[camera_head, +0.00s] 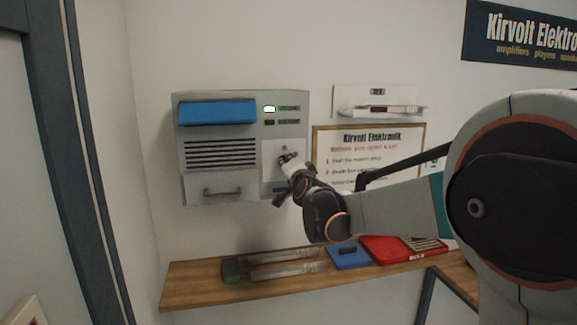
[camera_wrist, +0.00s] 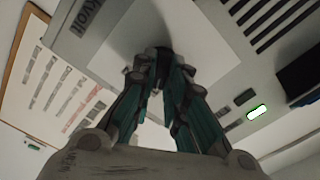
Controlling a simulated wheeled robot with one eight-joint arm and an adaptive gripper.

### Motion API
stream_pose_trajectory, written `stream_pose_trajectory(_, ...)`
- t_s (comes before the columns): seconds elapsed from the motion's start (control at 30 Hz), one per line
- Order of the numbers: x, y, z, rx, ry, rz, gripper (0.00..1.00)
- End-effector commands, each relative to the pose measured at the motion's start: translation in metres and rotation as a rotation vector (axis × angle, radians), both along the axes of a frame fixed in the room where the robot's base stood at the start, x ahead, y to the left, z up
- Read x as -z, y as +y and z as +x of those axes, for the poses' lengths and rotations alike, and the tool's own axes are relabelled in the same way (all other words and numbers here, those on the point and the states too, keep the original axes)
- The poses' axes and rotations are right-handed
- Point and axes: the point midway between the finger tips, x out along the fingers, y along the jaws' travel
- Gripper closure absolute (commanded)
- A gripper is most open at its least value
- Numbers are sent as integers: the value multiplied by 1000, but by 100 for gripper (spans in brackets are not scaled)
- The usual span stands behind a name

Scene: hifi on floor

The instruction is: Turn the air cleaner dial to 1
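The air cleaner is a grey box (camera_head: 243,110) on the wall, with a blue panel at its upper left, dark vent slots and a lit green display. Its casing also shows in the wrist view (camera_wrist: 215,50). My gripper (camera_head: 286,160) is at the pale dial panel (camera_head: 270,180) on the box's lower right. In the wrist view my gripper's fingers (camera_wrist: 160,68) converge on this panel, with a narrow dark gap between the tips. The dial is mostly hidden by the fingertips, so its setting and whether they grip it are unclear.
A wooden shelf (camera_head: 200,293) below carries a dark green-ended item (camera_head: 231,270), clear trays, a blue item (camera_head: 348,257) and a red item (camera_head: 392,249). A framed instruction sheet (camera_head: 350,150) and a small white wall unit (camera_head: 376,98) are right of the box.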

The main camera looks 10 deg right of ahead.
Motion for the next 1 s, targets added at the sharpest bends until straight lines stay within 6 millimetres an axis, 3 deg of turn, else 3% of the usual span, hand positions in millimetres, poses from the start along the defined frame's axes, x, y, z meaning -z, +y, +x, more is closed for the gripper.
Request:
stream_pose_trajectory(0.07, 0, 0, 0, 0, 0, 0, 68)
stream_pose_trajectory(0.53, -1, 0, -8, 1, 0, -1, 68)
stream_pose_trajectory(1.0, 0, 0, -89, 0, 0, 0, 68)
